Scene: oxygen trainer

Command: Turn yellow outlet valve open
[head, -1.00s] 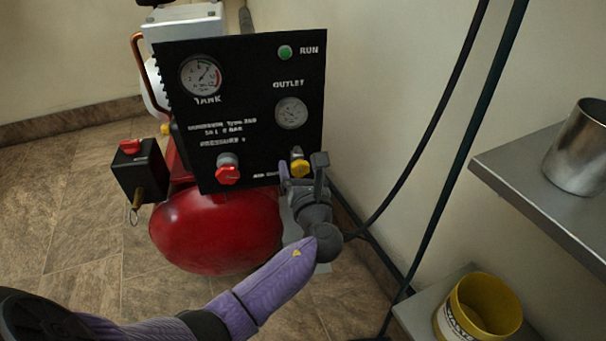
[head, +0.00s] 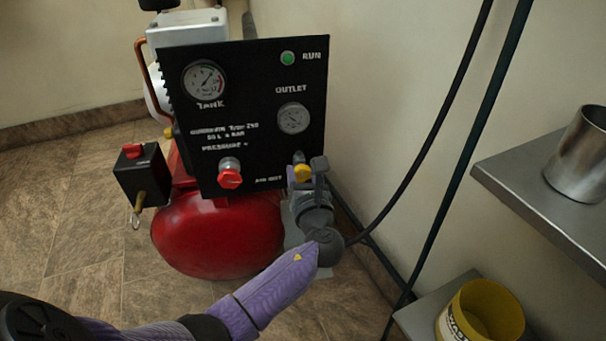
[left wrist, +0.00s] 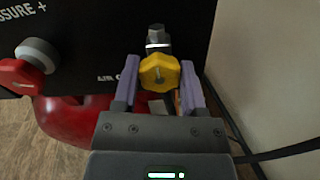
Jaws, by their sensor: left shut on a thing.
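The yellow outlet valve (head: 302,172) is a small knob at the lower right of the black panel (head: 262,140), by the air outlet label. In the left wrist view the yellow knob (left wrist: 160,72) shows a lobed rim and sits on a metal fitting. My left gripper (head: 305,180) is at the knob. Its two purple fingers stand on either side of the knob in the left wrist view (left wrist: 160,85), shut on it. In the head view my wrist covers part of the fitting. My right gripper is not in view.
A red pressure knob (head: 230,175) is left of the valve. Below is a red tank (head: 218,235). A metal shelf with a steel cup (head: 580,155) and a yellow waste bucket (head: 480,312) stand at right. Dark hoses (head: 440,170) hang along the wall.

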